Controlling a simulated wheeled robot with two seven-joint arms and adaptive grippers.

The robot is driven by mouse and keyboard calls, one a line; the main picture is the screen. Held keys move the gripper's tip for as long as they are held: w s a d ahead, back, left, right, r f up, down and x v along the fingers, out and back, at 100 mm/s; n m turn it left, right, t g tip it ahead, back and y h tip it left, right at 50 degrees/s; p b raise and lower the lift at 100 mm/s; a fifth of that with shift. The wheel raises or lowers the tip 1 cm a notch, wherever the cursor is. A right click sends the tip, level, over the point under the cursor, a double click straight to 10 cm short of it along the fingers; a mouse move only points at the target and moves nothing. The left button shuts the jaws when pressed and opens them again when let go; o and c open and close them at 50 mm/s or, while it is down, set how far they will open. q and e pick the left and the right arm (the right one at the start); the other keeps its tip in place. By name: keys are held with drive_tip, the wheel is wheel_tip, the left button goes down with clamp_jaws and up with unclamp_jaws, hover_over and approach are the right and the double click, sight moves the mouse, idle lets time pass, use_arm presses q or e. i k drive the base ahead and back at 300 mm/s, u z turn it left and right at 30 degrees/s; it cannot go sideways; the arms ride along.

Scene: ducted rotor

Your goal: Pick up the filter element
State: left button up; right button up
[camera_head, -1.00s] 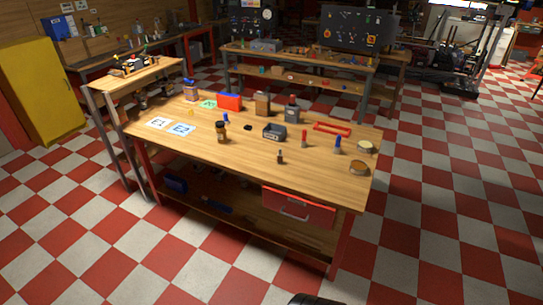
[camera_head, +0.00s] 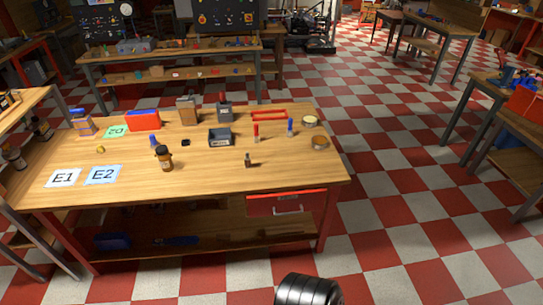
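I cannot single out the filter element with certainty at this size. Two short round tan pieces stand at the right end of the wooden workbench (camera_head: 215,175): a pale-topped one (camera_head: 310,121) farther back and a darker-rimmed one (camera_head: 320,142) nearer. A small dark bottle-like piece (camera_head: 248,160) stands near the front edge. Neither gripper is in view.
On the bench are a grey bin (camera_head: 221,137), a red-and-blue box (camera_head: 143,120), a red frame (camera_head: 269,115) and cards marked E1 (camera_head: 62,178) and E2 (camera_head: 103,175). A red drawer (camera_head: 287,203) hangs below. Checkered floor is open to the right.

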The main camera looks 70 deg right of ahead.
sight(248, 165)
drive_tip(key=z, duration=0.85)
drive_tip(key=i, duration=1)
drive_tip(key=z, duration=0.9)
